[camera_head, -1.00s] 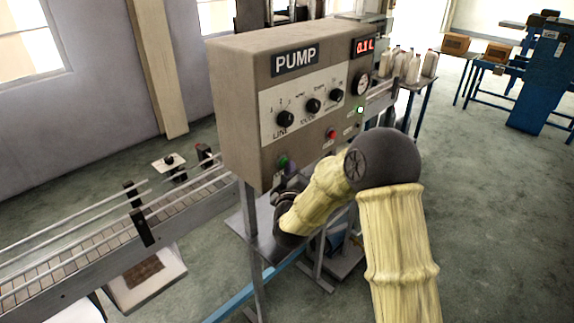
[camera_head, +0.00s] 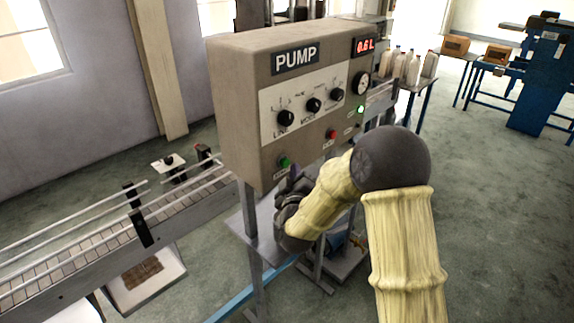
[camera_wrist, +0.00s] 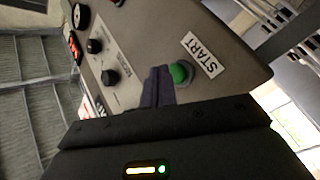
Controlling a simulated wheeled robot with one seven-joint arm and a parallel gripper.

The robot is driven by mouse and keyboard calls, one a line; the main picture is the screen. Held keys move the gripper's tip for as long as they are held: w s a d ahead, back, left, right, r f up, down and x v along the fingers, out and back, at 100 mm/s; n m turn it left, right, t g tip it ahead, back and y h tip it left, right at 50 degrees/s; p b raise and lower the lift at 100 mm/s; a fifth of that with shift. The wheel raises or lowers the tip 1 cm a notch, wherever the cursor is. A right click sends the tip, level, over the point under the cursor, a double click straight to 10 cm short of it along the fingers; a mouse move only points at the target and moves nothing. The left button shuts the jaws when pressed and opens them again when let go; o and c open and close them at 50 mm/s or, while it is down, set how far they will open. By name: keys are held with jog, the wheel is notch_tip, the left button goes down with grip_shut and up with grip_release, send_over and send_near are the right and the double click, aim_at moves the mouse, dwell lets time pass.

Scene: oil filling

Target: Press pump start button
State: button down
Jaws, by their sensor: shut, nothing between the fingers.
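The pump panel (camera_head: 235,115) is a grey-brown box with a PUMP sign. Its green start button (camera_head: 284,162) is low on the front face. In the wrist view the green button (camera_wrist: 180,73) stands beside a white START label (camera_wrist: 204,55). My gripper (camera_head: 294,174) is just right of and below the button in the head view. Its dark purple fingers (camera_wrist: 157,86) are together and empty, beside the button in the wrist view, and the button face is uncovered. The red display (camera_head: 364,46) reads 0.6 L. A green lamp (camera_head: 360,110) is lit.
A red button (camera_head: 332,134) and several black knobs (camera_head: 314,105) are on the same panel. A conveyor (camera_head: 80,235) with rails runs at the left. Bottles (camera_head: 413,68) stand on a table behind. Open floor (camera_head: 500,190) lies to the right.

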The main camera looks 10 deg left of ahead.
jog(key=s+d+b, duration=0.1)
jog(key=d, duration=0.1)
jog(key=s+d+b, duration=0.1)
jog(key=s+d, duration=0.1)
dwell(0.5)
dwell(0.5)
jog(key=s+d+f+m+g, duration=0.3)
jog(key=s+d+g, duration=0.2)
jog(key=s, duration=0.3)
jog(key=s+d+f+m+g+h, duration=0.1)
jog(key=s+d+f+m+g, duration=0.2)
jog(key=s, duration=0.5)
jog(key=s+d+f+m+g+h, duration=0.1)
jog(key=s+d+f+m+g, duration=0.2)
jog(key=s+d+m+g, duration=0.2)
jog(key=s+d+g, duration=0.3)
jog(key=s+d, duration=0.1)
jog(key=shift+f, duration=0.25)
